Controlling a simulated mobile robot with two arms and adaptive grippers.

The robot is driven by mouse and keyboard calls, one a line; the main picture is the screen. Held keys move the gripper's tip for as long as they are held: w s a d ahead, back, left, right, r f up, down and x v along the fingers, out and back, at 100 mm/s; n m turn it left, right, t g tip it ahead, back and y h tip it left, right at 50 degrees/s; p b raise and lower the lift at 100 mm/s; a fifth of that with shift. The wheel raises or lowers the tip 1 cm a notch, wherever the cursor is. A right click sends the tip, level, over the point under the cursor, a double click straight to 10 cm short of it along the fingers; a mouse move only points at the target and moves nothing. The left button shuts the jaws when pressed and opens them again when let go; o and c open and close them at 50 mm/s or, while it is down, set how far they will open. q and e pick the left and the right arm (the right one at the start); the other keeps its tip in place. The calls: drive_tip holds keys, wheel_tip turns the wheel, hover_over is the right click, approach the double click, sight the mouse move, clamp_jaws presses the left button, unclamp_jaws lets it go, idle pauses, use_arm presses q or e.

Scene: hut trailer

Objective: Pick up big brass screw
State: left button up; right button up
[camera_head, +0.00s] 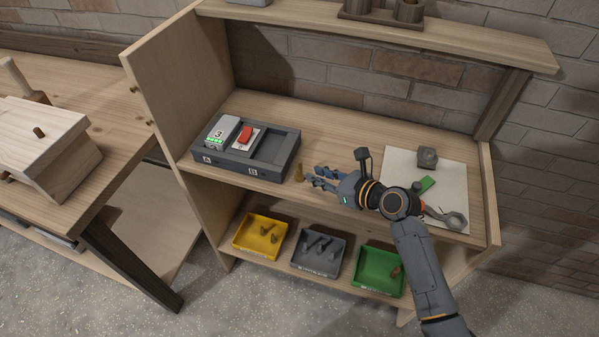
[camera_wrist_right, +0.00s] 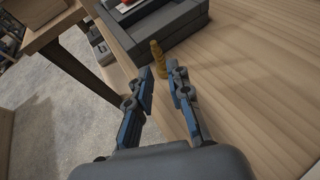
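The big brass screw (camera_head: 299,173) stands upright on the wooden shelf top, just right of the grey tray's front corner. My right gripper (camera_head: 314,177) is just to the right of it, fingers pointing left toward it. In the right wrist view the brass screw (camera_wrist_right: 158,58) stands beyond the two fingertips, roughly in line with the gap between them. The right gripper (camera_wrist_right: 162,76) is open, with nothing between its fingers. My left gripper is in neither view.
The grey tray (camera_head: 284,155) holds a box marked 3 and a red piece. A white sheet (camera_head: 452,182) with a grey block, a green piece and a wrench lies to the right. Yellow (camera_head: 240,240), grey (camera_head: 296,261) and green (camera_head: 362,280) bins sit on the lower shelf.

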sight(300, 176)
drive_tip(key=x, duration=0.7)
drive_tip(key=shift+w+a+f, duration=0.1)
drive_tip(key=shift+a, duration=0.05)
clamp_jaws()
